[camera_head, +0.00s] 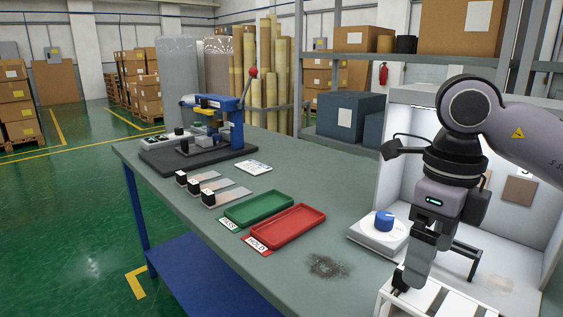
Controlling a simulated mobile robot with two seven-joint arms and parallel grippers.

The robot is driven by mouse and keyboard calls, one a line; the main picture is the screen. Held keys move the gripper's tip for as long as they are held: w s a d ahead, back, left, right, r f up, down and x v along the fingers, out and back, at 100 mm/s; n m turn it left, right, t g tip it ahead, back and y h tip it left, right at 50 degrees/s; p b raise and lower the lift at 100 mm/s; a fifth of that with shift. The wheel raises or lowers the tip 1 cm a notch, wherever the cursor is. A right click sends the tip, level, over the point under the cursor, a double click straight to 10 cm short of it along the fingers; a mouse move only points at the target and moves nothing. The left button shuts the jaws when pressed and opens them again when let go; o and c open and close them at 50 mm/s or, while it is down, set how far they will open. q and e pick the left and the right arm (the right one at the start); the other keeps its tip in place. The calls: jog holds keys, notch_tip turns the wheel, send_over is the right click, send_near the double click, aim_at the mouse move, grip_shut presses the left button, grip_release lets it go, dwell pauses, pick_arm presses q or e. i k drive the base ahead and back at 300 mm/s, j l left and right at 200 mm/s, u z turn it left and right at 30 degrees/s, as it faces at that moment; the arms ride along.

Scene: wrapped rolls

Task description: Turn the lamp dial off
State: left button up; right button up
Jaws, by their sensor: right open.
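The lamp dial (384,220) is a blue knob on a white base (368,238) at the right end of the grey-green workbench. It stands by the left side of a white light booth (408,117). My right gripper (436,279) is open and points down, in front of and to the right of the dial, apart from it in the picture. Its fingers are above or beside a white slotted rack (388,300); I cannot tell whether they touch it. The dial's setting is too small to read. My left gripper is not in view.
A red tray (287,228) and a green tray (260,207) lie on the bench (330,195) left of the dial. A dark smudge (328,266) marks the bench front. A blue press (232,125) stands at the far left end. The booth wall stands close behind the dial.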

aim_at(385, 220)
jog(key=k, duration=0.85)
